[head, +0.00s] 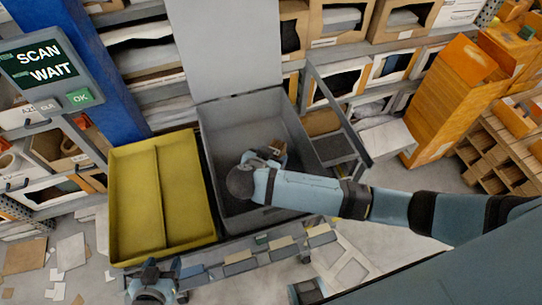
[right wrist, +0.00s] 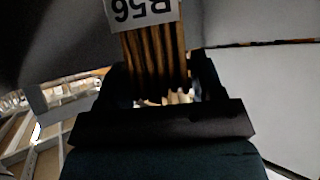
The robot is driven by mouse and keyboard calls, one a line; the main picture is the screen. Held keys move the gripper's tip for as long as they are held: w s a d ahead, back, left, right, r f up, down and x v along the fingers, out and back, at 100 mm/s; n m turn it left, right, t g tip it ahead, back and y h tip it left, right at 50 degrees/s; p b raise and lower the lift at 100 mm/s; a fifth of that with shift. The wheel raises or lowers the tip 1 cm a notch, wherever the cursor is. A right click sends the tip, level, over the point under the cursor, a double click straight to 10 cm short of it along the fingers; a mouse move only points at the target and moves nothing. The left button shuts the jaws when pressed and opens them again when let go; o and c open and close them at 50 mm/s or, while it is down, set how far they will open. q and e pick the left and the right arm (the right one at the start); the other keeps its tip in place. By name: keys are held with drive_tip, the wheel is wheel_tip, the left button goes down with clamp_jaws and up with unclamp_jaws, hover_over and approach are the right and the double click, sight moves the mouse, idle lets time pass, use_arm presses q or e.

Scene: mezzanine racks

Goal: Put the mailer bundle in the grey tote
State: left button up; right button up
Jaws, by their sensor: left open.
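The grey tote (head: 207,137) stands open in the middle of the head view, its lid raised behind it. My right arm reaches in from the right, and my right gripper (head: 268,157) is inside the tote's opening. In the right wrist view the mailer bundle (right wrist: 155,58), a stack of brown edges with a white upside-down label, sits between the fingers of my right gripper (right wrist: 158,85), which look closed on its sides. In the head view the bundle is mostly hidden by the gripper. My left gripper (head: 152,283) is open and empty at the bottom left, below the yellow tote.
A yellow divided tote (head: 160,203) stands directly left of the grey one and looks empty. A screen (head: 45,62) reading "SCAN WAIT" is at the upper left. Stocked racks (head: 345,40) are behind, and an orange carton stack (head: 450,95) stands at the right.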

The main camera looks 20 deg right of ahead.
drive_tip(key=shift+o, duration=0.7)
drive_tip(key=shift+r, duration=0.15)
drive_tip(key=v, duration=1.2)
drive_tip(key=shift+d, duration=0.1)
